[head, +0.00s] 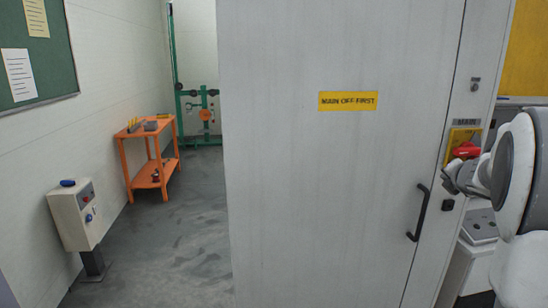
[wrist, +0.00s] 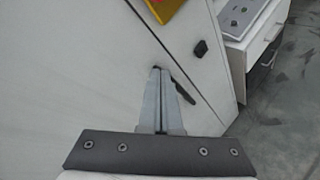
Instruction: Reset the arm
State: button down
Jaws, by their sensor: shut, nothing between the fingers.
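My arm (head: 515,165) reaches in from the right edge in the head view, its end close to the red switch handle on the grey cabinet's right side. My gripper (wrist: 160,70) shows in the wrist view with its two fingers together and nothing between them. Behind the fingertips is the pale cabinet face, with the dark door handle (wrist: 184,92) partly hidden by them. In the head view the gripper's fingers are hard to make out beside the red handle (head: 467,150), which sits on a yellow plate (head: 458,136). I cannot tell whether they touch.
The big grey cabinet door (head: 320,200) with a yellow "MAIN OFF FIRST" label (head: 348,101) fills the middle. Its black handle (head: 418,212) sticks out. A white drawer unit (wrist: 253,38) stands beyond the cabinet. An orange cart (head: 150,155) and a control pedestal (head: 78,218) stand left, with open floor between.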

jog(key=s+a+r+m+g+h, duration=0.2)
jog(key=s+a+r+m, duration=0.2)
jog(key=s+a+m, duration=0.8)
jog(key=s+a+f+m+g+y, duration=0.2)
jog(key=s+a+f+m, duration=0.3)
jog(key=s+a, duration=0.4)
jog(key=s+a+f+m+g+y, duration=0.2)
jog(key=s+a+f+m+y, duration=0.2)
jog(key=s, duration=1)
jog(key=a+f+m, duration=0.1)
jog(key=a+m, duration=0.2)
jog(key=a, duration=0.2)
jog(key=shift+a+g, duration=0.4)
